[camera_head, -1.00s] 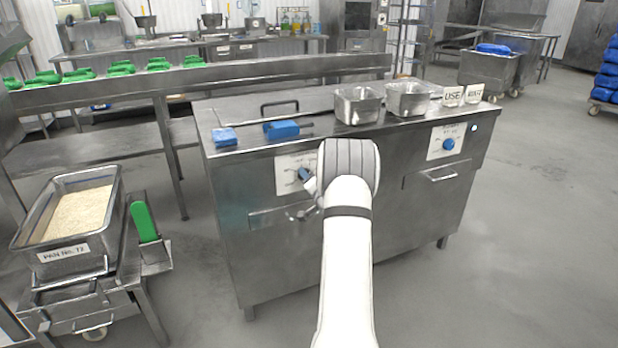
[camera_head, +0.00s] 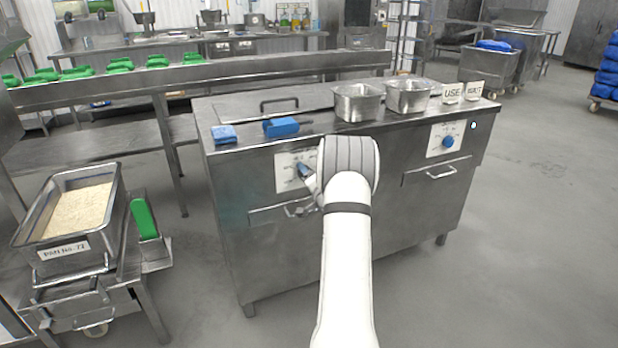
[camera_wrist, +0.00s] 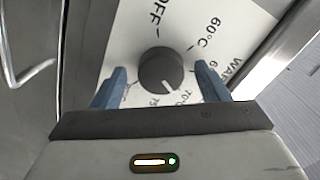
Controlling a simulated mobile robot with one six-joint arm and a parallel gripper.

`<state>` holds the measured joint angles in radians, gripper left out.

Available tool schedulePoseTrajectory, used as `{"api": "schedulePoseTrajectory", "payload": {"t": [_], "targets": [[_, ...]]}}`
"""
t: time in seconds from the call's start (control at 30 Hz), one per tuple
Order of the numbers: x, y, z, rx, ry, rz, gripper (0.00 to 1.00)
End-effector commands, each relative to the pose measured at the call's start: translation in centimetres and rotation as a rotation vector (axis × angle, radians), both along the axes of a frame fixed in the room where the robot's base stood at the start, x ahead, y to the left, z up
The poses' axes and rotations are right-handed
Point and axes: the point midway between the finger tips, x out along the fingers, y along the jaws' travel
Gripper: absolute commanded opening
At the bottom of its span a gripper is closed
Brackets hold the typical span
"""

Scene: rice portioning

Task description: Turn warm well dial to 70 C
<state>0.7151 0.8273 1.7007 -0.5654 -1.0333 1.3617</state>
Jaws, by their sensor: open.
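The warm well dial (camera_wrist: 160,70) is a round dark knob on a white printed panel (camera_wrist: 120,35) in the wrist view. Its white pointer mark faces down and right, towards the partly covered 70 marking; I cannot tell whether it lines up exactly. OFF and 60°C marks show above and to the right. My gripper (camera_wrist: 160,86) is open, with one blue finger on each side of the knob; contact is unclear. In the head view my gripper (camera_head: 307,176) is at the left control panel (camera_head: 286,172) on the steel counter front, and my arm hides part of that panel.
A second blue dial (camera_head: 448,142) is on the right panel. Two steel pans (camera_head: 357,103) (camera_head: 408,97) and blue items (camera_head: 281,127) stand on the counter top (camera_head: 240,112). A handle (camera_head: 283,209) projects below the left panel. A rice pan (camera_head: 66,246) stands at left.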

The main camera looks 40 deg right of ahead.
Motion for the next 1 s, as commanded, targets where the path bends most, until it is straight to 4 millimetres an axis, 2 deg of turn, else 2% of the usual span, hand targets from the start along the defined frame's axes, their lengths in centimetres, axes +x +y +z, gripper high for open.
{"api": "schedulePoseTrajectory", "payload": {"t": [0.27, 0.7, 1.0], "targets": [[-0.4, 0.1, 0.1, 0.000, -0.001, 0.000, 0.68], [-6.8, 1.6, 0.0, 0.000, 0.001, 0.000, 0.68], [-7.7, 1.8, 0.0, 0.000, 0.000, 0.000, 0.68]]}}
